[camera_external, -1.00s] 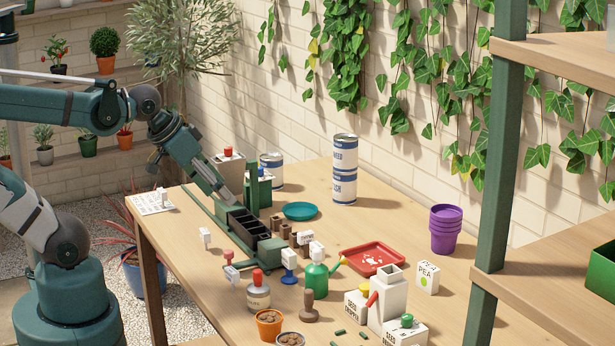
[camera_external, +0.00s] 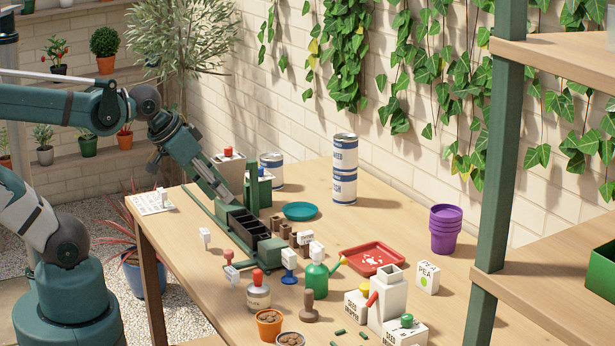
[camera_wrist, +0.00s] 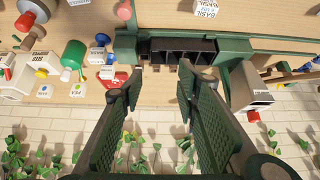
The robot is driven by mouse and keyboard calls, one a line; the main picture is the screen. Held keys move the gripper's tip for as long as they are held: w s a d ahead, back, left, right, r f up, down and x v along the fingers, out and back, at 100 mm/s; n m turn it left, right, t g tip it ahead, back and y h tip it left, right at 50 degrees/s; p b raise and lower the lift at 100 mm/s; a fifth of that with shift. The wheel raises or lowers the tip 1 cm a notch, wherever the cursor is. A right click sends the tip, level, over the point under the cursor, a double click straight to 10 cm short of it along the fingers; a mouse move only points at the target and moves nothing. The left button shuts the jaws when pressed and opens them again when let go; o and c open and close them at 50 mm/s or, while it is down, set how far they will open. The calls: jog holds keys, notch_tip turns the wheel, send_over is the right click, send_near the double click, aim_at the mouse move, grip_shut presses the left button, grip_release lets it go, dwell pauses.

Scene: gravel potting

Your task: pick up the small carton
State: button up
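A small white carton marked PEA (camera_external: 427,277), with a green dot, stands upright on the table at the right, beside the red tray. A small white box with a PEA label also shows at the left of the wrist view (camera_wrist: 77,91). My gripper (camera_external: 230,200) is over the green rack at the table's left, well apart from the carton. In the wrist view my gripper's two fingers (camera_wrist: 160,85) are wide apart with nothing between them.
The green rack with black cells (camera_external: 247,226) lies below my gripper. Purple pots (camera_external: 446,229) stand behind the carton. A green shelf post (camera_external: 497,170) rises at the right.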

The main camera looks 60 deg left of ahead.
jog(key=w+d+r+n+g+h+p, duration=0.15)
jog(key=w+d+r+n+p, duration=0.35)
jog(key=w, duration=0.6)
jog(key=n+g+h+p, duration=0.3)
jog(key=n+g+p, duration=0.3)
jog(key=n+p, duration=0.6)
send_over(428, 265)
jog(key=a+b, duration=0.2)
jog(key=a, duration=0.1)
jog(key=shift+n+t, duration=0.25)
jog(key=shift+n, duration=0.55)
jog(key=shift+s+d+f, duration=0.1)
jog(key=shift+d+f, duration=0.05)
jog(key=shift+f, duration=2.9)
jog(key=shift+d+f, duration=0.1)
jog(key=shift+f, duration=2.95)
jog(key=shift+b+x, duration=0.35)
jog(key=shift+x, duration=0.95)
